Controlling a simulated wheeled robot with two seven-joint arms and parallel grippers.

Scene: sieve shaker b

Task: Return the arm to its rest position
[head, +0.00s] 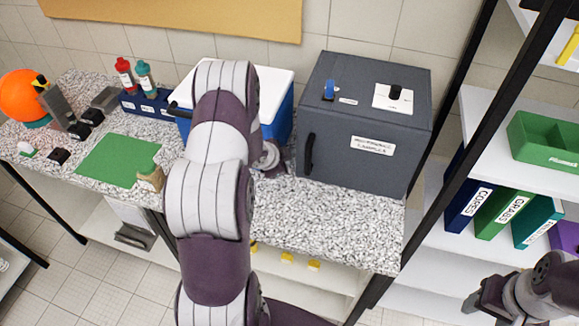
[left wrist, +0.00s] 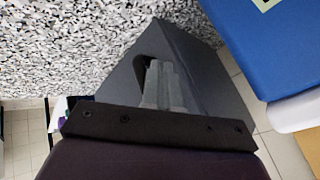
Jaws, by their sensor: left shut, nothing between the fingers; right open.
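My left arm (head: 210,200) reaches up over the speckled counter, in front of the blue-and-white box. Its wrist (head: 268,158) shows just left of the grey cabinet; the fingertips are hidden in the head view. In the left wrist view my left gripper (left wrist: 162,85) is shut and empty, its fingers in front of the grey cabinet (left wrist: 195,60) and close to a dark handle-like shape; I cannot tell whether they touch. My right gripper (head: 478,302) is open and empty at the lower right, apart from the counter.
The grey cabinet (head: 400,100) has a black handle (head: 309,153) on its front; its door looks shut. The blue-and-white box (head: 277,85) stands to its left. A green mat (head: 115,160), bottles and an orange ball (head: 20,95) occupy the left counter. Shelves with binders (head: 500,212) stand right.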

